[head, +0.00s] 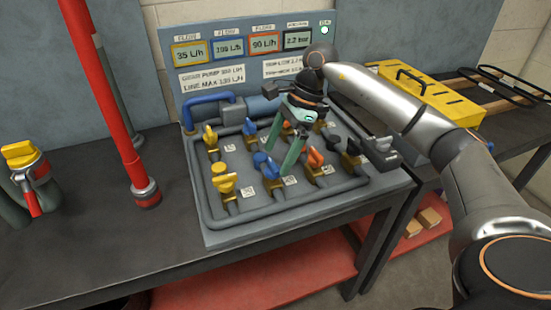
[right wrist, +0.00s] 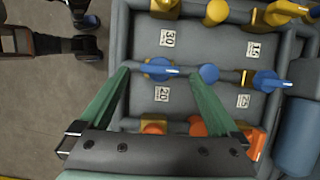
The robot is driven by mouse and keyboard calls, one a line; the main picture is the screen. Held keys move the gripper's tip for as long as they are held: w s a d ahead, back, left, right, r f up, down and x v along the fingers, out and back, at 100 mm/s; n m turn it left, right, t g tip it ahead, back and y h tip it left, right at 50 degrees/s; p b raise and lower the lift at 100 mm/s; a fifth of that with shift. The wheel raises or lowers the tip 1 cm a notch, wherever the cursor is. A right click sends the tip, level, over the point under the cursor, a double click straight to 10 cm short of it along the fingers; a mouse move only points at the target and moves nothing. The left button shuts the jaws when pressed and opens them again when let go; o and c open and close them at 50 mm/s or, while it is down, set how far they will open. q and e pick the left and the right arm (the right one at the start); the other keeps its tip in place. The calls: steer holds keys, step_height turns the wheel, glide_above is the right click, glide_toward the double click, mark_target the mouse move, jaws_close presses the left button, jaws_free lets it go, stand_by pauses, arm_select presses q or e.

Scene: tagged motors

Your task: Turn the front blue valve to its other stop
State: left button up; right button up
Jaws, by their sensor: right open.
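The front blue valve (head: 262,163) sits in the front row of the grey valve board, between a yellow valve (head: 224,184) and an orange valve (head: 315,158). My right gripper (head: 277,160) reaches down over it with green fingers apart. In the right wrist view the front blue valve (right wrist: 158,69) shows between the two fingertips of the open gripper (right wrist: 159,73), its handle lying across the gap. A round blue part (right wrist: 208,74) sits beside the right fingertip. I cannot tell whether a finger touches the handle. My left gripper is not seen.
A second blue valve (head: 249,127) stands in the back row; it also shows in the right wrist view (right wrist: 268,81). Grey pipes surround the valves. A display panel (head: 240,40) rises behind. A red pipe (head: 110,95) stands left, and a yellow box (head: 425,95) right.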

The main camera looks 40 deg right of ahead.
steer(key=v, duration=1)
steer(key=shift+p, duration=0.4)
steer(key=shift+f, duration=0.1)
